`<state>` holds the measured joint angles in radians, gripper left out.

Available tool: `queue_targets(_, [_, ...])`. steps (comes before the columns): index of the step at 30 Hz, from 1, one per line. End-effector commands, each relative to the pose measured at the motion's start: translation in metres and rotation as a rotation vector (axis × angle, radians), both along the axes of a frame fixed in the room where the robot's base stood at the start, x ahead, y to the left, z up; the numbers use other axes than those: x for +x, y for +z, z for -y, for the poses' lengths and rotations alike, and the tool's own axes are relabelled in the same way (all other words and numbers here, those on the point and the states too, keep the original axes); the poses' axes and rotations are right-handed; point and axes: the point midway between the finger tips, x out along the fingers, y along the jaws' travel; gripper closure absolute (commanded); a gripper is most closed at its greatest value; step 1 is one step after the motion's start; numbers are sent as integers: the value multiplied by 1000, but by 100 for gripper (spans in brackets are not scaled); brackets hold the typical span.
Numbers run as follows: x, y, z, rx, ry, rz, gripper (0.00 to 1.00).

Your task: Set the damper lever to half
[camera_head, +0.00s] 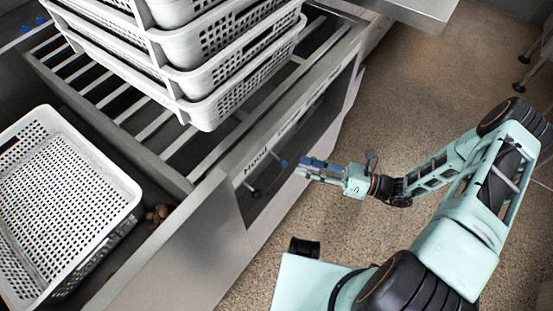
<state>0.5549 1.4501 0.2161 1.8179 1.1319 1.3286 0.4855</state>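A grey metal front panel (228,196) carries the word "Hood" and a second label that is partly unreadable. Below "Hood", a small dark lever or knob (254,193) sticks out. Further right, a second small lever with a bluish end (283,163) sticks out near the second label. I cannot tell which of them is the damper lever, or their exact settings. My gripper (299,167) is just right of the bluish-ended lever, pointing left toward the panel. Its fingers look apart, with nothing visible between them. I cannot tell whether a fingertip touches the lever.
Stacked white perforated baskets (205,88) stand on the slatted rack (160,130) above the panel. Another white basket (118,217) sits at the left, with small brown round things (157,214) beside it. Open speckled floor (420,85) lies to the right. A metal ledge (415,8) is at the top.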

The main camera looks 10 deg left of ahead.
Motion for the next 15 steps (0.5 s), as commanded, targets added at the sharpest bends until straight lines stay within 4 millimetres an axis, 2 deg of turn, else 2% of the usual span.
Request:
queue_targets(9, [3,-1,-61,-2,6,0,62])
queue_targets(15, [5,-1,-83,-4,4,2,62])
